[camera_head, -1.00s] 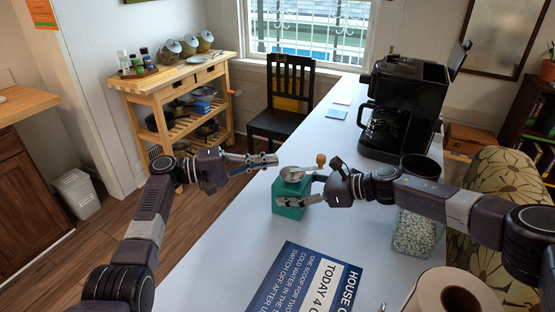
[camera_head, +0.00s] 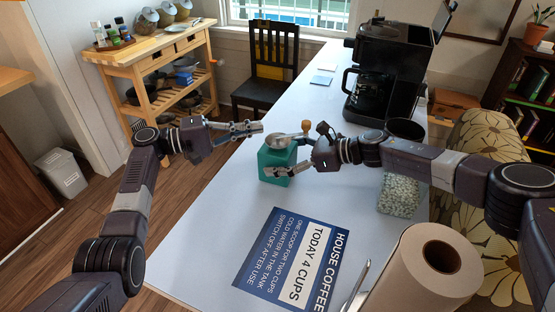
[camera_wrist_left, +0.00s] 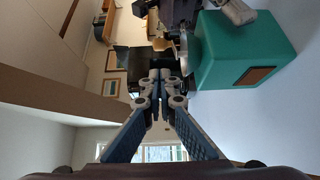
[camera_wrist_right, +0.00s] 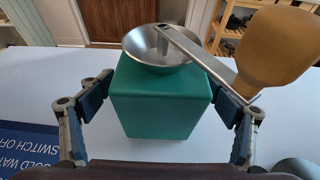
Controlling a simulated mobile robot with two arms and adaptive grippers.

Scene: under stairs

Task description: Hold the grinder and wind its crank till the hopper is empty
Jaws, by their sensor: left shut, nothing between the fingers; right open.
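The grinder is a green box (camera_head: 276,161) with a metal hopper bowl (camera_wrist_right: 160,46) on top and a crank with a wooden knob (camera_wrist_right: 278,50). It stands upright on the white table. In the right wrist view the bowl's visible inside looks bare. My right gripper (camera_wrist_right: 158,112) is open, its fingers on either side of the green body; contact is not clear. My left gripper (camera_head: 258,127) is shut and empty, level with the hopper on its left side. In the left wrist view its closed tips (camera_wrist_left: 160,76) are apart from the green body (camera_wrist_left: 240,50).
A coffee maker (camera_head: 388,75) stands at the back right of the table (camera_head: 215,215). A clear container of pale beans (camera_head: 399,194), a paper roll (camera_head: 425,275) and a blue sign (camera_head: 292,258) are nearer. A chair (camera_head: 270,70) and wooden cart (camera_head: 165,60) stand beyond.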

